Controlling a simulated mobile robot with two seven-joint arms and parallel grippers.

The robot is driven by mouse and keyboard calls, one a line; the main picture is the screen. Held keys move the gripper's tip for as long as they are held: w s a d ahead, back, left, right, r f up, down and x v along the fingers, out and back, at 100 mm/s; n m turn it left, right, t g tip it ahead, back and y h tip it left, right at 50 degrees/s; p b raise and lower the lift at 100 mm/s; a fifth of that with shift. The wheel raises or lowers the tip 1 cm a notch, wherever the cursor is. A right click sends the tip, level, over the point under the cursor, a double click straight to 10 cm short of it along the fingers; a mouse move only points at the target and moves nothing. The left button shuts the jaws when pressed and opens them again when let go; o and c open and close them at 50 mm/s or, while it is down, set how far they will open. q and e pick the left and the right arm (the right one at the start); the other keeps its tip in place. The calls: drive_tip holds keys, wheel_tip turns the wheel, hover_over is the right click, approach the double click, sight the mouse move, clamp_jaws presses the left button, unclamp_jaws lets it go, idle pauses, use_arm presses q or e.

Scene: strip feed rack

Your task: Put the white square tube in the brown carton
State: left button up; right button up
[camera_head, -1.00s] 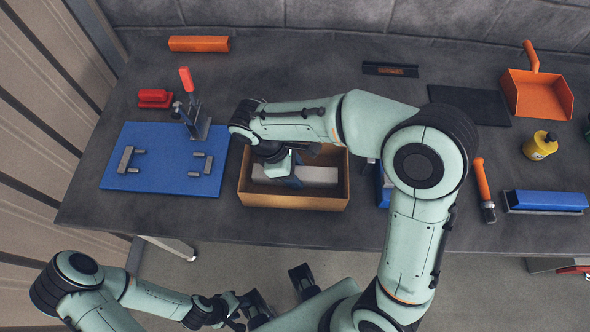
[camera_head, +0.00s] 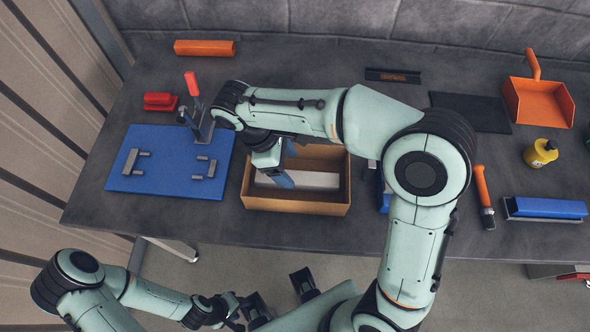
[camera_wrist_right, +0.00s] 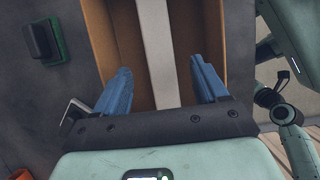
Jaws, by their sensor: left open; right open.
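The white square tube (camera_head: 314,180) lies lengthwise inside the brown carton (camera_head: 296,208), which stands near the table's front edge. My right gripper (camera_head: 284,170) is above the carton's left part, partly hidden by its own arm. In the right wrist view its blue fingers (camera_wrist_right: 161,72) are apart, with the tube (camera_wrist_right: 156,40) lying below and between them, not gripped. The carton's wall (camera_wrist_right: 98,35) also shows there. My left gripper (camera_head: 236,309) is open, low in front of the table and away from the carton.
A blue board (camera_head: 150,172) with metal brackets lies left of the carton, with a red-handled clamp (camera_head: 194,105) at its corner. At the right are an orange-handled tool (camera_head: 483,195), a blue bar (camera_head: 548,208), a yellow bottle (camera_head: 540,153) and an orange dustpan (camera_head: 540,100).

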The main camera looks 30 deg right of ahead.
drive_tip(key=p+v, duration=0.1)
drive_tip(key=v, duration=0.4)
drive_tip(key=shift+a+r, duration=0.15)
drive_tip(key=shift+r, duration=0.2)
